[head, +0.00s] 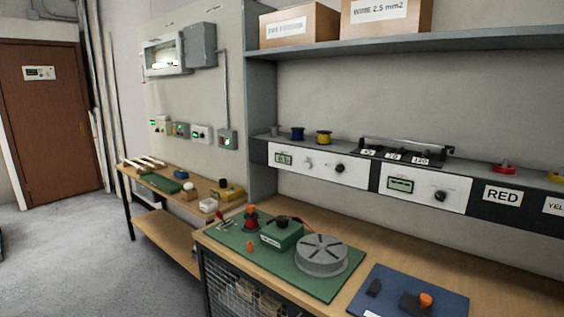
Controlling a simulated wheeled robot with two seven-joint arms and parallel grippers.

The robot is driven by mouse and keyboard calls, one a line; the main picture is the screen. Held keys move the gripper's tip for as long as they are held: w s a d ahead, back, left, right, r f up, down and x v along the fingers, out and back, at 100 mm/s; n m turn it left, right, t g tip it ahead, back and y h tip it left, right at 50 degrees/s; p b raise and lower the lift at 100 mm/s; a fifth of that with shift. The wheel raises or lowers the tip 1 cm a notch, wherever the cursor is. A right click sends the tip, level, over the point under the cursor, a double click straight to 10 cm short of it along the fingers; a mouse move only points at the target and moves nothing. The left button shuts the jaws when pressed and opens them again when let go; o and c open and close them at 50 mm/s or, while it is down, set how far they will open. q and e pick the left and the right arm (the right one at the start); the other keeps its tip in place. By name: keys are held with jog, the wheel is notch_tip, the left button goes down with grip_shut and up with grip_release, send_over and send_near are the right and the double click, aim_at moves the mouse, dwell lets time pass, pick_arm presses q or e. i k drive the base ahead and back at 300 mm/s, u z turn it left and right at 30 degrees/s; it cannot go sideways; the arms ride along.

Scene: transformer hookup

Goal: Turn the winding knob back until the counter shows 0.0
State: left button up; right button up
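No gripper of mine is in the head view. A green mat (327,290) lies on the near bench. On it stands a green box (282,236) with a dark knob-like part on top. A grey round slotted disc (322,255) stands to its right, and a red and black piece with an orange top (250,219) to its left. Two white panels behind carry small displays: the left display (284,158) has digits too small to read surely, and the right display (400,184) is also unreadable. Black knobs sit beside them, at the left panel (339,168) and right panel (440,196). I cannot tell which is the winding knob.
A blue mat (447,304) with dark and orange parts lies at the bench's right. A shelf (390,44) with cardboard boxes hangs above. A lower side bench (150,178) stands left.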

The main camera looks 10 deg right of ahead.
aim_at(281, 221)
jog(key=z, duration=0.2)
jog(key=k, duration=0.4)
jog(key=u, duration=1)
jog(key=i, duration=1.75)
jog(key=z, duration=0.45)
